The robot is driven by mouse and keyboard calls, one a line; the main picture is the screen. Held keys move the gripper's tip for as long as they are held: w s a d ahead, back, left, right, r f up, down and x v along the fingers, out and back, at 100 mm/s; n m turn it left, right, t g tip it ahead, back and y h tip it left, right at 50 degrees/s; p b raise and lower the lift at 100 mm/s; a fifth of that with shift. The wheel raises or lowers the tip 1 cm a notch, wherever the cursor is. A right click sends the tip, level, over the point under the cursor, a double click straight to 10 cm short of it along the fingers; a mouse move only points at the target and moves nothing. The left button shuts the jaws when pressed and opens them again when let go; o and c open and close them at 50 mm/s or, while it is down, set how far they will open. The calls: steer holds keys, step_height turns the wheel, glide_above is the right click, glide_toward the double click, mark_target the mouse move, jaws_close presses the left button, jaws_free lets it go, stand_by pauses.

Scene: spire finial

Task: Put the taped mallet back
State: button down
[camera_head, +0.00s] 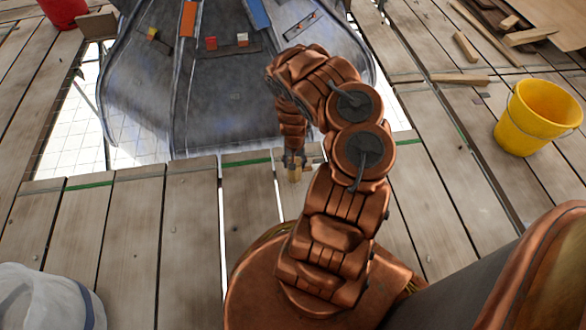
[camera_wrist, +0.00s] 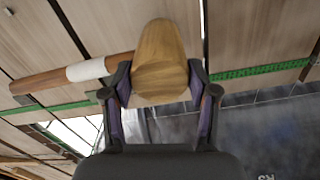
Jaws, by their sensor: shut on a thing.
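In the wrist view, the taped mallet has a rounded pale wooden head (camera_wrist: 160,50) between my two fingers. A brown handle with a white tape band (camera_wrist: 86,70) runs out to the left from behind the head. My gripper (camera_wrist: 158,92) is shut on the head, one finger on each side. In the head view my gripper (camera_head: 294,157) points down near the edge of the boards, and the mallet's wooden end (camera_head: 294,173) shows just below it. Most of the mallet is hidden there by my arm and gripper.
A grey sloping spire surface (camera_head: 150,95) beyond the boards bears an orange piece (camera_head: 188,18), a blue piece (camera_head: 258,14) and small blocks. A yellow bucket (camera_head: 538,115) and loose timber (camera_head: 466,47) lie right. A whitish container (camera_head: 40,300) is bottom left. Open gaps border the spire.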

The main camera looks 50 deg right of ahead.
steer(key=shift+w+a+f, duration=0.1)
steer(key=shift+w+a, duration=0.05)
steer(key=shift+w, duration=0.15)
steer(key=shift+w+f+b, duration=0.1)
steer(key=shift+f+b, duration=0.2)
steer(key=shift+b, duration=0.25)
step_height(320, 180, down, 3)
steer(key=shift+r+b, duration=0.1)
steer(key=shift+b, duration=1.1)
steer(key=shift+c, duration=1.5)
jaws_free()
